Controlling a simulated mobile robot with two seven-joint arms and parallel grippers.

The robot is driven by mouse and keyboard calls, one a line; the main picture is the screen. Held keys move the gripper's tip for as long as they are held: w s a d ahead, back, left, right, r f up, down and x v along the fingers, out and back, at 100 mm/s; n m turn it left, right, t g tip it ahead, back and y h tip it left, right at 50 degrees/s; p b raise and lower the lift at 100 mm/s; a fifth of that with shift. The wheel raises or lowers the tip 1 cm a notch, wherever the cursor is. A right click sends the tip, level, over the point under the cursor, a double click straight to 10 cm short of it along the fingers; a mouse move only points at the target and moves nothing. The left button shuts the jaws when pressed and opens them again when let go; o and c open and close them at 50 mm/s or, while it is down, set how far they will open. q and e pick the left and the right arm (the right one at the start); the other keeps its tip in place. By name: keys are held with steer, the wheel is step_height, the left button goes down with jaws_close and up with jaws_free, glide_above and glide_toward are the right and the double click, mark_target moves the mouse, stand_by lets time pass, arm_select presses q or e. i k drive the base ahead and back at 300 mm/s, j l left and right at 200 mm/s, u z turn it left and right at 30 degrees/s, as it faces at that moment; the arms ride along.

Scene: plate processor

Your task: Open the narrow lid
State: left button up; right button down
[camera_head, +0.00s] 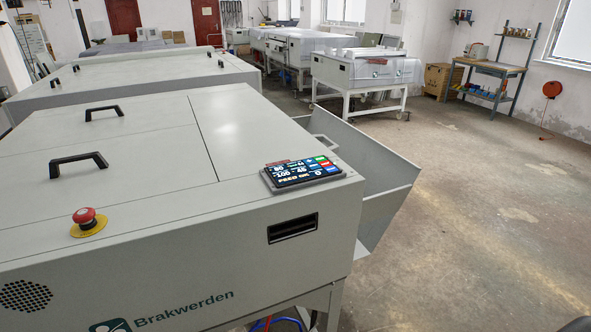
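The large grey plate processor (150,220) fills the left and front of the head view. A seam splits its top into a wide left lid (130,165) with two black handles (78,162) and a narrower right section (250,130), which looks like the narrow lid. Both top panels lie flat and look shut. A dark recessed slot (292,228) is in the front face below the control screen (303,173). Neither gripper can be made out in this view.
A red emergency button (85,216) sits on the front left top edge. A grey sloping tray (385,195) sticks out from the machine's right end. Open concrete floor (480,220) lies to the right. A small dark shape (575,325) at the bottom right corner is unclear.

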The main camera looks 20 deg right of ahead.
mark_target(243, 134)
steer(key=i+l+u, duration=0.2)
steer(key=l, duration=0.95)
steer(key=i+l+u, duration=0.25)
steer(key=l, duration=0.95)
steer(key=l+u, duration=0.2)
steer(key=l, duration=1)
